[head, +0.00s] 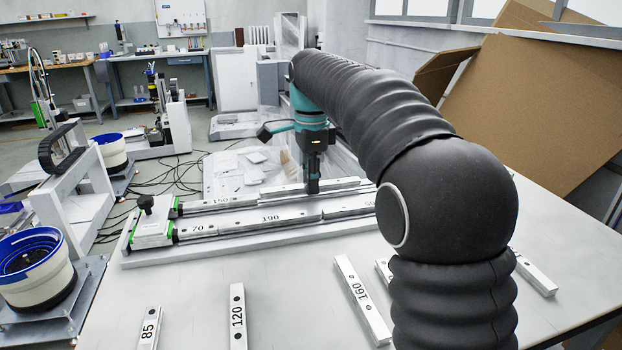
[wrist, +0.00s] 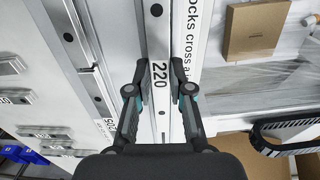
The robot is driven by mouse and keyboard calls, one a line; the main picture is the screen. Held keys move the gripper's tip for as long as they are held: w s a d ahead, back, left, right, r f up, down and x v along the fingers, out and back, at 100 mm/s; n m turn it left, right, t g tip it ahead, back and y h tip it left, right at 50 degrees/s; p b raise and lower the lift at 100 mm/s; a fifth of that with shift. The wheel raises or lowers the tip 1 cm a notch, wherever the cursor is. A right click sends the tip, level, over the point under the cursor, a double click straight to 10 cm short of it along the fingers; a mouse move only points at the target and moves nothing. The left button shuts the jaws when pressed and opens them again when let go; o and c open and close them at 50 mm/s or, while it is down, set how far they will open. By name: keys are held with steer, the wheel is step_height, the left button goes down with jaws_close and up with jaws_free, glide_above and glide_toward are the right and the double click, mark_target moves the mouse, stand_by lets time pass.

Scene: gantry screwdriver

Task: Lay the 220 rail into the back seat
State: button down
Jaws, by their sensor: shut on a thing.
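My gripper (head: 313,188) is shut on the 220 rail (head: 285,189), with one finger on each long side, as the wrist view shows. The wrist view shows the number on the 220 rail (wrist: 159,73) between the fingertips (wrist: 161,91). The rail lies along the back row of the long fixture (head: 150,258), to the right of the 150 rail (head: 220,201). I cannot tell whether it rests in the back seat or hangs just above it. My arm hides the fixture's right end in the head view.
The front row holds the 70 rail (head: 198,228), the 190 rail (head: 270,218) and more to the right. Cardboard (head: 540,110) leans behind right.

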steer(key=shift+f, duration=0.5)
stand_by(0.8)
steer(key=c, duration=1)
jaws_free()
steer(key=shift+o, duration=0.2)
step_height(320, 180, up, 12)
steer(key=shift+s, duration=0.1)
